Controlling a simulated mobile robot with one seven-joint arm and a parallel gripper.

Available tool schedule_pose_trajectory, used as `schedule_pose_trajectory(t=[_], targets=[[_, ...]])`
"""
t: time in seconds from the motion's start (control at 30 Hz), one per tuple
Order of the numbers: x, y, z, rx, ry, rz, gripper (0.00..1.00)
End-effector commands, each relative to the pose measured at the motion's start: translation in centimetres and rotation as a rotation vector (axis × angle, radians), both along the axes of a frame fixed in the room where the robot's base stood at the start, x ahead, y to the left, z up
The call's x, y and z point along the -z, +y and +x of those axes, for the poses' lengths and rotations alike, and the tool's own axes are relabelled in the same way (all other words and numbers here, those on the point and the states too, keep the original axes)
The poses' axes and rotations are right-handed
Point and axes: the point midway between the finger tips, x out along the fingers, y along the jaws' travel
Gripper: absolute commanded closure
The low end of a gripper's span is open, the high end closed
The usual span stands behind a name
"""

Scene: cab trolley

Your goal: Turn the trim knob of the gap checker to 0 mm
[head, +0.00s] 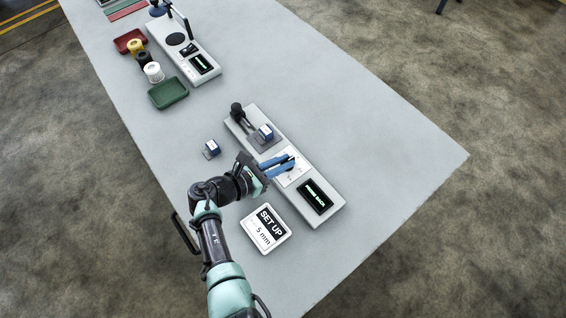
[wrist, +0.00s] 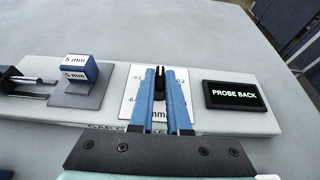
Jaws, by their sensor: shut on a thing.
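The gap checker (head: 328,213) is a long pale bar on the table. Its black display (head: 316,196) reads PROBE BACK, also in the wrist view (wrist: 236,95). The trim knob (wrist: 159,82) is black and stands on a white dial plate (wrist: 133,82) with marks near 0.2 on both sides. My gripper (head: 289,162) has blue fingers, and in the wrist view they (wrist: 161,85) are shut on the knob. The fingers hide much of the dial, so the knob's setting cannot be read. A blue and white 5 mm block (wrist: 75,70) sits on the checker's grey pad (wrist: 88,96), beside the probe (wrist: 25,82).
A second blue and white block (head: 211,148) lies on the table left of the checker. A SET UP 5 mm card (head: 265,229) lies in front. Another bench device (head: 185,45), a green tray (head: 168,93) and a red tray (head: 129,41) stand farther back. Table right of the checker is clear.

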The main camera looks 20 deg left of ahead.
Motion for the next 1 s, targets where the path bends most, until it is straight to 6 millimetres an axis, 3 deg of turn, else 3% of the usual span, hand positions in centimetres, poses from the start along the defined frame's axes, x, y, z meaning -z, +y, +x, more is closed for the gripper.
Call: schedule_pose_trajectory(t=[0.37, 0.4, 0.53, 0.83, 1.0], targets=[[0.0, 0.0, 0.0, 0.004, 0.002, -0.001, 1.0], [0.0, 0.0, 0.0, 0.004, 0.002, -0.001, 0.8], [0.0, 0.0, 0.0, 0.003, 0.001, -0.001, 0.56], [0.0, 0.0, 0.0, 0.003, 0.0, 0.0, 0.55], [-0.6, 0.8, -1.1, 0.001, -0.001, 0.002, 0.55]])
